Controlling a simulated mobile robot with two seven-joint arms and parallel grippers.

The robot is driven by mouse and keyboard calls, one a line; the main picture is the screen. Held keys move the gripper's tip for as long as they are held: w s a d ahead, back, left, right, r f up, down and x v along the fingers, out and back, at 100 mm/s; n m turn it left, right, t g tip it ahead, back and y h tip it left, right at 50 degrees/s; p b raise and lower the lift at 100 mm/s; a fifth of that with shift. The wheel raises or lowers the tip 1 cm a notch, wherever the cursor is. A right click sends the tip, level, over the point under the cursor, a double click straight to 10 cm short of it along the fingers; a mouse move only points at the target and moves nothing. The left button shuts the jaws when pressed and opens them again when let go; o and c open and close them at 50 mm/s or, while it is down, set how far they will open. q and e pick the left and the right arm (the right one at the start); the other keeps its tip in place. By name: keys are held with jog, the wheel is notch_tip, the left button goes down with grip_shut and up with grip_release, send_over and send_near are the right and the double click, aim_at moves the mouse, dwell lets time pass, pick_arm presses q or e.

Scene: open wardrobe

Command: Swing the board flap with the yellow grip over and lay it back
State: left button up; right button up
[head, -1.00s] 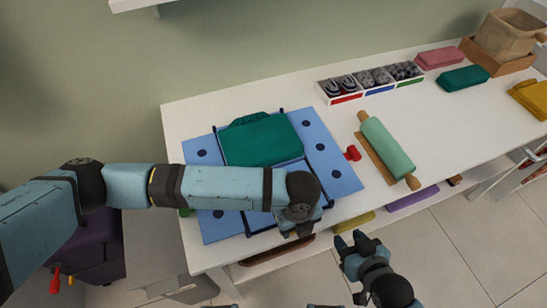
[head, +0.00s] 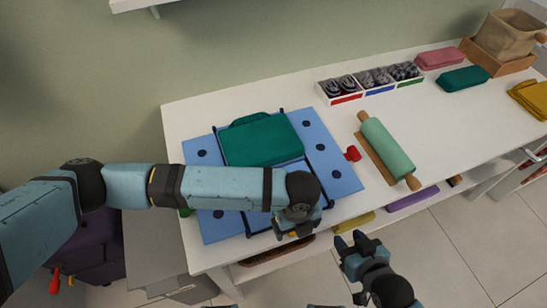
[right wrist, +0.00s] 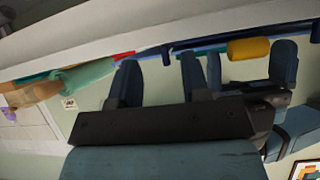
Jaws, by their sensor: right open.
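The blue folding board (head: 330,165) lies on the white table with a folded green cloth (head: 262,140) on its middle. The front middle flap (head: 260,222), edged in dark blue, is largely hidden under my left arm. Its yellow grip (head: 291,235) shows at the board's front edge, and also in the right wrist view (right wrist: 248,49). My left gripper (head: 295,234) is at the grip with its fingers apart on either side; I cannot tell whether they touch it. My right gripper (head: 349,239) is open and empty, off the table's front edge, right of the grip.
A green rolling pin (head: 388,152) lies right of the board, with a red knob (head: 353,153) between. Divided boxes (head: 370,82) stand behind. Folded cloths and a brown bag (head: 510,35) fill the far right. A shelf with cloths is below; bare table lies right of the pin.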

notch_tip(320, 180, down, 5)
pick_arm(q)
notch_tip(320, 180, up, 5)
jog(key=p, duration=0.4)
jog(key=shift+f, duration=0.2)
notch_tip(320, 180, up, 4)
jog(key=p, duration=0.4)
jog(key=shift+r+p, duration=0.25)
jog(key=shift+p, duration=0.05)
pick_arm(e)
notch_tip(320, 180, up, 7)
jog(key=s+d, duration=0.1)
jog(key=shift+r, duration=0.2)
dwell(0.8)
